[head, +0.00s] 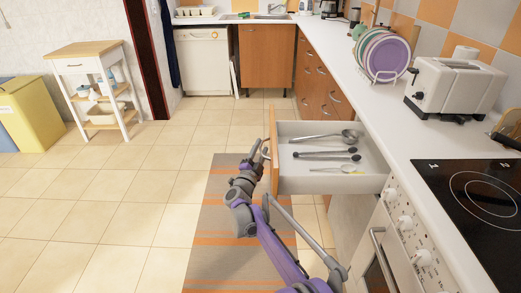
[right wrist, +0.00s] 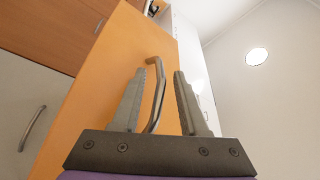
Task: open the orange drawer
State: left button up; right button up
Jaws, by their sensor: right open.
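The orange drawer (head: 274,172) stands pulled out from the counter on the right in the head view, with its grey inside showing. Its orange front (right wrist: 105,75) fills the left middle of the right wrist view. The curved metal handle (right wrist: 158,85) on that front shows between the two fingers of my right gripper (right wrist: 158,95). The fingers are apart, one on each side of the handle; I cannot tell if either touches it. In the head view my right gripper (head: 262,155) is at the outer side of the drawer front. My left gripper is not in view.
Several utensils (head: 325,154) lie in the drawer. A toaster (head: 455,88), a plate rack (head: 385,55) and a black cooktop (head: 480,190) are on the counter. An oven (head: 385,250) is at the lower right. The tiled floor (head: 130,200) to the left is clear.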

jog(key=p+v, duration=0.1)
jog(key=v, duration=0.9)
jog(key=shift+s+p, duration=0.35)
jog(key=shift+s, duration=0.05)
jog(key=shift+a+f, duration=0.1)
jog(key=shift+a, duration=0.05)
